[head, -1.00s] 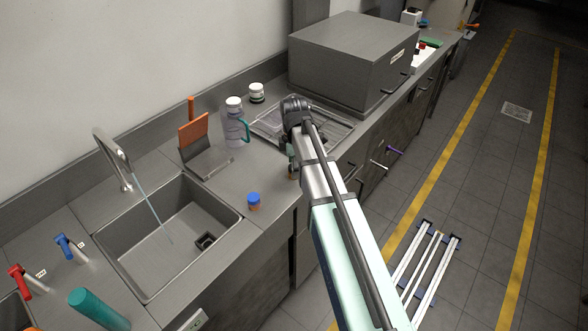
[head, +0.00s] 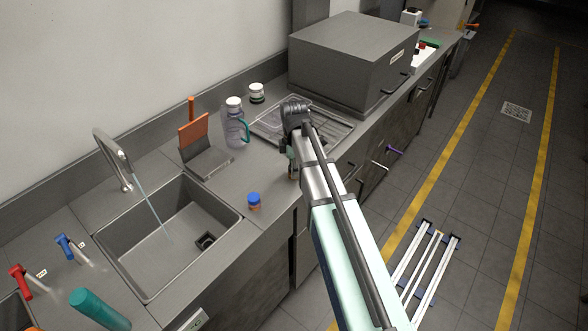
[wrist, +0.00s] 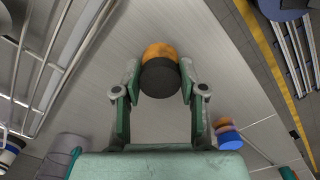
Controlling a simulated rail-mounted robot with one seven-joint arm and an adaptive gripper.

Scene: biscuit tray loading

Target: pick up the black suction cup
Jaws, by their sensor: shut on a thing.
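The black suction cup (wrist: 160,79) shows in the wrist view as a short round piece with a dark end and an orange part beyond it. My gripper (wrist: 160,69) has one finger on each side of it and is shut on it. In the head view my gripper (head: 291,160) is low over the counter's front edge, mostly hidden by my arm. Only a small orange-brown bit of the held piece shows there. I cannot tell whether it is clear of the counter.
A similar blue-topped orange piece (head: 254,202) stands by the sink (head: 150,262). A wire rack tray (head: 334,131) lies behind my gripper, before a large grey box (head: 345,62). A bottle with a teal handle (head: 235,127) stands left. Counter between is clear.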

